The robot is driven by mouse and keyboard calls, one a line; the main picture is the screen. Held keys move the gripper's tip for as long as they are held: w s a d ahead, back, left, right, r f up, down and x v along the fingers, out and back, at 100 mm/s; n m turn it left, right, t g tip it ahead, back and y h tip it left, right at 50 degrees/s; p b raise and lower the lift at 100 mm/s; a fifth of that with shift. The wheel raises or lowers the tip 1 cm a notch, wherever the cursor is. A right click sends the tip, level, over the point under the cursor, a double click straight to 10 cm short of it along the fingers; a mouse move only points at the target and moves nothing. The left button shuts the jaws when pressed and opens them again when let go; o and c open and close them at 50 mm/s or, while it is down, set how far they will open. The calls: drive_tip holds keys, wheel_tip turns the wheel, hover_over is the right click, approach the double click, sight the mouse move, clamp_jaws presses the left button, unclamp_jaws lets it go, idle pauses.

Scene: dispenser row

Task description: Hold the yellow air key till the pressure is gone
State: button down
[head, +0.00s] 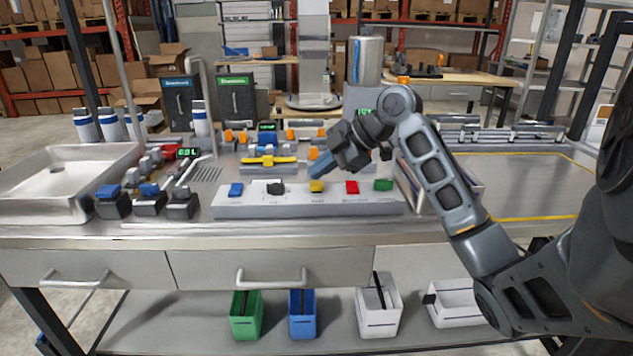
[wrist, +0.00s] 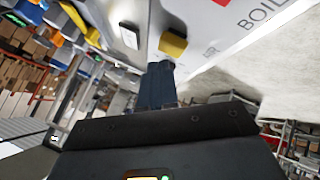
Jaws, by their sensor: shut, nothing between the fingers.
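The yellow key (head: 316,187) sits on a pale key panel (head: 240,208) on the counter, between a black key (head: 275,188) and a red key (head: 352,187). The yellow key also shows in the wrist view (wrist: 173,44), just beyond my fingertips. My gripper (head: 314,172) is shut and empty, its blue fingers pointing down close above the yellow key. It also shows in the wrist view (wrist: 160,68). I cannot tell for sure whether the tips touch the key. I cannot make out a pressure reading.
A blue key (head: 236,189) and a green key (head: 383,185) sit at the panel's ends. Behind it are orange-knobbed fittings and a yellow bar (head: 268,160). A sink (head: 60,180) is at left, with blue-topped taps (head: 150,190) beside it. A yellow-lined bare area (head: 520,185) lies right.

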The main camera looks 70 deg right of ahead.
sight(320, 184)
drive_tip(key=shift+r, duration=0.25)
drive_tip(key=shift+r+p, duration=1.45)
drive_tip(key=shift+r, duration=1.05)
